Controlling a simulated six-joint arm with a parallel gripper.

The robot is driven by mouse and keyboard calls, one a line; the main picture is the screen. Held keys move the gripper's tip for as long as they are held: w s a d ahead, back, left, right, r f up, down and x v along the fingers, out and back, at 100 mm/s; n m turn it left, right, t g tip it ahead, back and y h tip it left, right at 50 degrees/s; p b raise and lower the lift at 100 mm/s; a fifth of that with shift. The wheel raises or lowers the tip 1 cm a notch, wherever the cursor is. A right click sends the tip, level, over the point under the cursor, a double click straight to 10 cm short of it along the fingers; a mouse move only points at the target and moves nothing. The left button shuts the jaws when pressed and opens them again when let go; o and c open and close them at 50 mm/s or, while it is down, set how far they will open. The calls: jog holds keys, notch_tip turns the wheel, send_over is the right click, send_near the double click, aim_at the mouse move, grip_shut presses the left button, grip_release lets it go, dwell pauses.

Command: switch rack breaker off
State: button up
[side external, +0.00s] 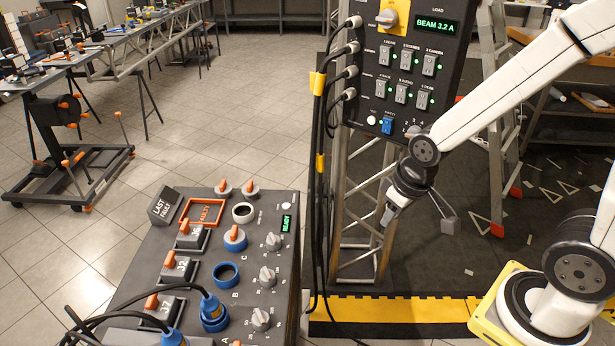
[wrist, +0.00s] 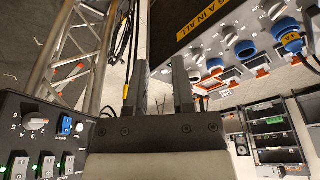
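The dark breaker panel (side external: 405,75) stands upright on a truss. It carries two rows of grey rocker breakers, such as one at the top right (side external: 430,64) and one at the lower left (side external: 382,88), with lit green lamps beside them. Their small labels are too blurred for me to tell which is the rack breaker. The display (side external: 437,26) reads BEAM 3.2 A. My gripper (side external: 392,214) hangs below the panel, pointing down, apart from it. In the wrist view my gripper (wrist: 159,75) shows two spread fingers with nothing between them. Several breakers show there at lower left.
A blue rocker (side external: 387,125) and a rotary knob (side external: 413,131) sit low on the panel. Black cables (side external: 325,130) run down its left side. A control desk (side external: 220,265) with knobs and blue connectors stands at lower left. A ladder (side external: 492,120) stands behind the arm.

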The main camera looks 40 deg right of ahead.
jog(key=shift+w+d+r, duration=0.15)
jog(key=shift+w+r, duration=0.05)
jog(key=shift+w, duration=0.2)
grip_shut()
jog(key=w+d+r+t+h, duration=0.3)
jog(key=w+d+r+h, duration=0.2)
jog(key=w+d+r, duration=1.2)
notch_tip(320, 180, up, 2)
jog(key=shift+w+d+n, duration=0.15)
jog(key=shift+w+n, duration=0.15)
jog(key=shift+w, duration=0.45)
